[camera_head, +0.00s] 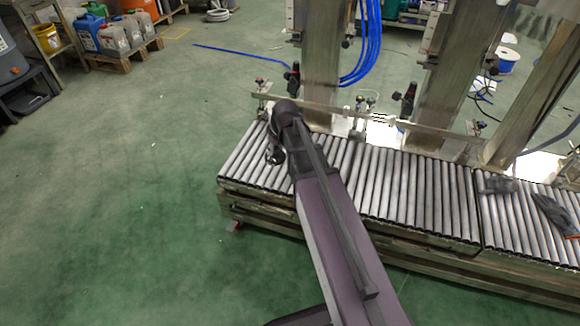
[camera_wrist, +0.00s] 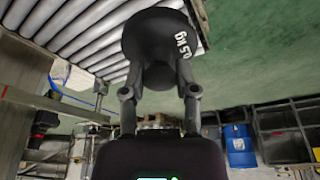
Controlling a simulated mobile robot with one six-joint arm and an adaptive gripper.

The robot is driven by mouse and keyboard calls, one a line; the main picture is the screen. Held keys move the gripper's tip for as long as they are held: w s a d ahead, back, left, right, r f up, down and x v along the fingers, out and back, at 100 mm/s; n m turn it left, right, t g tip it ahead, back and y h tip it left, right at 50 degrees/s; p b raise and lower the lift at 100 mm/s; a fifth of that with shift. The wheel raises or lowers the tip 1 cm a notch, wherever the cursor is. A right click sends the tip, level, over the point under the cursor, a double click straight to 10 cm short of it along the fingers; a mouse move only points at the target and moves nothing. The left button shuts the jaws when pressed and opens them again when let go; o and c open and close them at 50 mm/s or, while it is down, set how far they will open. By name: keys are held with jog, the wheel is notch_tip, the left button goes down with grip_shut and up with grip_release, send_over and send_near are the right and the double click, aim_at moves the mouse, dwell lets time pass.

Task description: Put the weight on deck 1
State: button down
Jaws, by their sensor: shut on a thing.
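The weight (camera_wrist: 158,42) is a dark, rounded piece with pale lettering that seems to include "KG". In the wrist view my gripper (camera_wrist: 160,86) is shut on its narrower near part, one finger on each side. In the head view my gripper (camera_head: 274,152) is small and dark at the far end of my arm, over the left end of the roller conveyor (camera_head: 400,195); the weight is hard to make out there. The rollers (camera_wrist: 75,30) also show in the wrist view, beside the weight. I see no label for deck 1, and cannot tell whether the weight touches the rollers.
Metal posts (camera_head: 322,60) and a rail with fittings stand along the conveyor's back edge. Dark gloves (camera_head: 555,213) lie on the right section. Jugs (camera_head: 112,38) on a pallet stand at the far left. The green floor left of the conveyor is clear.

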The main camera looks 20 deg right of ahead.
jog(key=s+f+n+b, duration=0.1)
jog(key=s+f+b, duration=0.2)
jog(key=f+b, duration=0.6)
jog(key=shift+s+f, duration=0.35)
jog(key=shift+f, duration=0.15)
jog(key=shift+w+d, duration=0.1)
jog(key=b, duration=0.1)
send_over(262, 164)
jog(key=s+d, duration=0.1)
jog(key=shift+s+f, duration=0.1)
jog(key=shift+f, duration=0.65)
jog(key=shift+f+b, duration=1.8)
jog(key=shift+b, duration=0.2)
jog(key=shift+f, duration=0.1)
jog(key=shift+c, duration=1.9)
grip_release()
